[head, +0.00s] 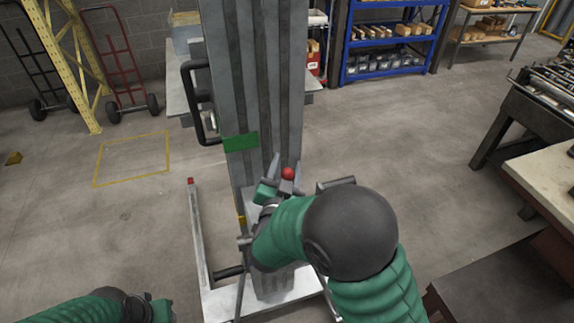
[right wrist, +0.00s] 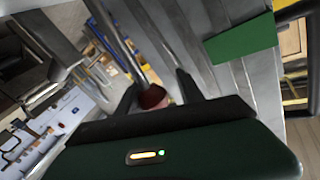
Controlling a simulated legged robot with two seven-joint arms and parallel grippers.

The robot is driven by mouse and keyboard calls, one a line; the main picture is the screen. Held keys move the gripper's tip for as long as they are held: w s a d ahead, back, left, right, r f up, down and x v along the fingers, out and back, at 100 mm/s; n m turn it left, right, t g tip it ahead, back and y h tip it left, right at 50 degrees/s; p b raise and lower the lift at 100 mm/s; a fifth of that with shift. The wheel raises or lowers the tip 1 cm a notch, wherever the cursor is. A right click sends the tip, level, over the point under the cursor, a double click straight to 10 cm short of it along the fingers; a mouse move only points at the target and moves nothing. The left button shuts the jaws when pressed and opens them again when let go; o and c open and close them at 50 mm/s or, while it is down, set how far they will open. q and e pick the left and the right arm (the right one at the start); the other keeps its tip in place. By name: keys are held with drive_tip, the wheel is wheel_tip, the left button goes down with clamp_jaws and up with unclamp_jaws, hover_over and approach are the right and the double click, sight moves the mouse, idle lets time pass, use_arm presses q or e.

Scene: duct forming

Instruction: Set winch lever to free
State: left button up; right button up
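The winch lever is a metal rod with a red knob (head: 288,173) on the front of a tall grey mast (head: 265,80). The knob also shows in the right wrist view (right wrist: 153,97), with the rod running up and left from it. My right gripper (head: 285,177) is at the knob. Its two dark fingers stand apart on either side of the knob in the right wrist view; I cannot tell whether they touch it. My right forearm hides much of the winch below. My left gripper (head: 158,309) is at the bottom left edge, far from the lever, its fingers unclear.
A green plate (head: 240,141) is on the mast, and a black handle (head: 197,100) juts out at its left. A base leg (head: 199,245) reaches across the floor. A workbench (head: 545,175) stands at right. A red hand truck (head: 122,65) and blue shelf (head: 390,45) stand behind.

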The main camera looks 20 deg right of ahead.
drive_tip(key=shift+a, duration=0.15)
drive_tip(key=shift+c, duration=2.3)
drive_tip(key=shift+d, duration=0.35)
drive_tip(key=shift+c, duration=1.3)
drive_tip(key=shift+d+f, duration=0.1)
drive_tip(key=shift+d, duration=0.45)
clamp_jaws()
drive_tip(key=shift+w+a, duration=0.1)
drive_tip(key=shift+a, duration=0.25)
drive_tip(key=shift+d, duration=0.1)
